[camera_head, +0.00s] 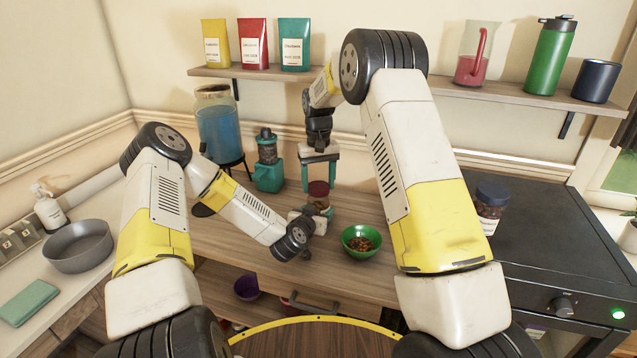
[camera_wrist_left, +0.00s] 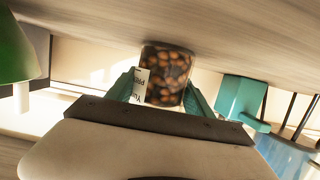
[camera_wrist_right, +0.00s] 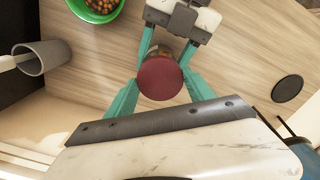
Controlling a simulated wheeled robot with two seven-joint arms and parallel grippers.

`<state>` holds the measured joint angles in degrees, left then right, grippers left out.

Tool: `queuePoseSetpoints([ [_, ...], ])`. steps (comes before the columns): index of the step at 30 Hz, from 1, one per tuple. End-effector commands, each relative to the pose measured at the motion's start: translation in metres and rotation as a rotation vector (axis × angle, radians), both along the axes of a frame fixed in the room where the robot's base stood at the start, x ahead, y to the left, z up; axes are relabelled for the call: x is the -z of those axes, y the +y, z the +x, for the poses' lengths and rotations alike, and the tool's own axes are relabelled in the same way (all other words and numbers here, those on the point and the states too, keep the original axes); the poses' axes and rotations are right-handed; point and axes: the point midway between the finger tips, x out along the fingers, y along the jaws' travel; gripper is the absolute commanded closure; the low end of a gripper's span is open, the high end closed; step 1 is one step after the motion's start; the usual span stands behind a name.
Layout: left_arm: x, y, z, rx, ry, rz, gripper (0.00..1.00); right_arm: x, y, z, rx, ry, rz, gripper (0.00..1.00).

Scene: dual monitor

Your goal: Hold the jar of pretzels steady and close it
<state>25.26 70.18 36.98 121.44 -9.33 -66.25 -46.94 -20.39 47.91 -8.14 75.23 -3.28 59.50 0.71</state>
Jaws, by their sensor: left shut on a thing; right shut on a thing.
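The pretzel jar (camera_head: 320,207) stands upright on the wooden counter, with brown pretzels inside. It shows in the left wrist view (camera_wrist_left: 170,75) with a white label. My left gripper (camera_head: 325,216) is shut around the jar's body from the side, near the counter. The dark red lid (camera_head: 318,188) is right above the jar's mouth, and it shows from above in the right wrist view (camera_wrist_right: 160,78). My right gripper (camera_head: 319,178) points down and is shut on the lid's sides. I cannot tell whether the lid is seated or screwed on.
A green bowl (camera_head: 362,241) of brown bits stands right of the jar. A grey cup (camera_wrist_right: 42,57) and a dark disc (camera_wrist_right: 287,89) lie farther off. A teal appliance (camera_head: 268,172) and a blue dispenser (camera_head: 220,125) stand behind left. A dark-lidded jar (camera_head: 489,207) is at right.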

Motion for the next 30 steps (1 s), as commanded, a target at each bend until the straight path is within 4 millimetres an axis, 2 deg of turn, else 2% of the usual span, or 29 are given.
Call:
queuePoseSetpoints([
  [23,0.0,0.0,0.0,0.0,-0.001,0.0,1.0,0.011,0.0,0.0,0.02,0.001,0.0,0.75],
  [26,0.0,0.0,0.0,0.0,-0.001,0.0,1.0,0.011,0.001,0.0,0.131,0.001,-0.001,0.75],
  [30,0.0,0.0,0.0,0.0,-0.001,0.0,1.0,0.011,0.001,0.0,0.453,0.0,-0.002,0.75],
])
